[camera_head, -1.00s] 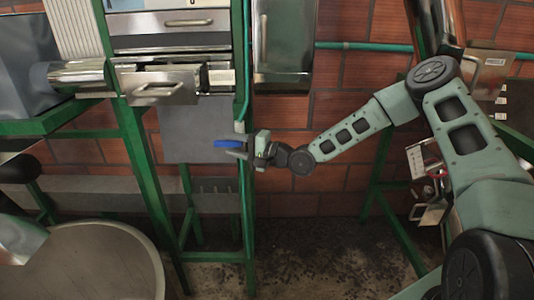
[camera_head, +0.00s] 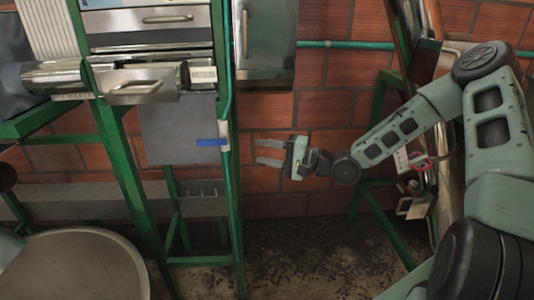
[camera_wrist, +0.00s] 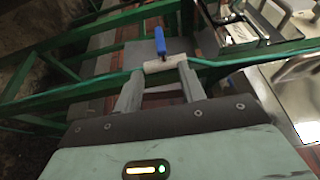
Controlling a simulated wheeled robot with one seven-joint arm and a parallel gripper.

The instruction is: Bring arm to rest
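My gripper (camera_head: 268,152) hangs in free air in front of the brick wall in the head view. Its two fingers point left and are apart, with nothing between them. A blue valve handle (camera_head: 212,142) lies to the left of the fingertips, across a clear gap, on a green vertical pipe. In the wrist view the fingers (camera_wrist: 160,90) are spread, and the blue handle (camera_wrist: 160,40) shows beyond them with its pale valve body. My arm is bent at the elbow and reaches in from the right.
A metal machine with a drawer (camera_head: 140,87) stands on a green frame (camera_head: 122,165) at left. A large round basin (camera_head: 80,265) is at lower left. A green stand (camera_head: 385,225) with a red-handled item (camera_head: 422,163) is behind my arm. The floor (camera_head: 310,255) below the gripper is clear.

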